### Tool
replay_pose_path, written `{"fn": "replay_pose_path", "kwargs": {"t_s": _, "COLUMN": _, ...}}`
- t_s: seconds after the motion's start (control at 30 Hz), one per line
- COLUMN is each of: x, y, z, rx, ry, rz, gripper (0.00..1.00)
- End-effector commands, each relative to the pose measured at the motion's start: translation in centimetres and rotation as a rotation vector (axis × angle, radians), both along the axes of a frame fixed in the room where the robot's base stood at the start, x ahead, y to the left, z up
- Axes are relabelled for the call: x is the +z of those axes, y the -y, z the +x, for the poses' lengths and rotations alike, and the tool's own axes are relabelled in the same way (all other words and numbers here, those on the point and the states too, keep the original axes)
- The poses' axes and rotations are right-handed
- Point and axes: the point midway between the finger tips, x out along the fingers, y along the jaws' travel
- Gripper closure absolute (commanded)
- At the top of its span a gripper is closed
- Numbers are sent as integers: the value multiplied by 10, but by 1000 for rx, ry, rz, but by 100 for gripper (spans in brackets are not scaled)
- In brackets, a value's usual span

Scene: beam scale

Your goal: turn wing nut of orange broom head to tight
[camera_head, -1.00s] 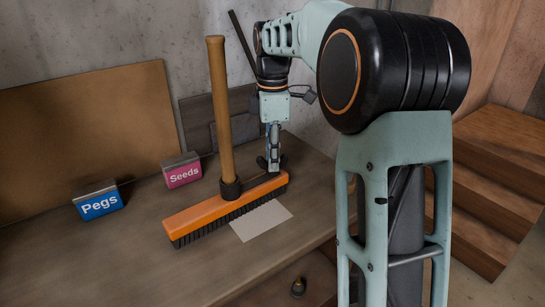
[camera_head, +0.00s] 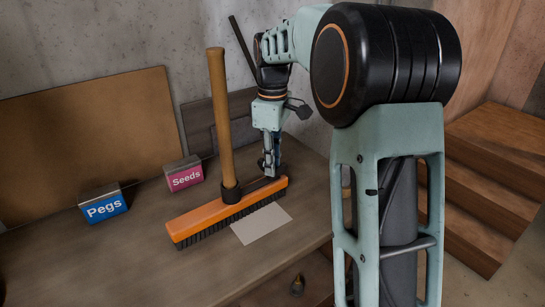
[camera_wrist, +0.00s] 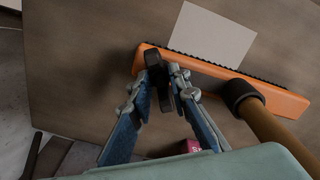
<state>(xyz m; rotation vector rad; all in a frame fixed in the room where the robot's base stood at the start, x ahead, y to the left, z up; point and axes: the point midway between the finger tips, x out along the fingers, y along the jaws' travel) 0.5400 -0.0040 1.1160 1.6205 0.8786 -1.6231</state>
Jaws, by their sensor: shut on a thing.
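The orange broom head (camera_head: 205,218) lies on the workbench, bristles down, with its wooden handle (camera_head: 220,120) standing up from a black socket. It also shows in the wrist view (camera_wrist: 285,101). The black wing nut (camera_wrist: 155,66) is at the end of the broom head, between my fingertips in the wrist view. My gripper (camera_head: 271,172) points down over the right end of the broom head. In the wrist view my gripper (camera_wrist: 165,82) is shut on the wing nut. The fingers hide part of the nut.
A blue Pegs box (camera_head: 104,206) and a pink Seeds box (camera_head: 184,178) stand at the back left of the bench. A pale sheet (camera_head: 261,224) lies in front of the broom head. A brown board (camera_head: 85,140) leans on the wall.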

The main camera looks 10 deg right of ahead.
Motion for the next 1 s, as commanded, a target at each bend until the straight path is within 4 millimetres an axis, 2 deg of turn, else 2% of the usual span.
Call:
{"fn": "replay_pose_path", "kwargs": {"t_s": 0.5, "x": 2, "y": 0, "z": 1, "rx": -417, "ry": 3, "rz": 0, "gripper": 100}}
{"fn": "replay_pose_path", "kwargs": {"t_s": 1.0, "x": 1, "y": 0, "z": 1, "rx": -559, "ry": 3, "rz": 0, "gripper": 100}}
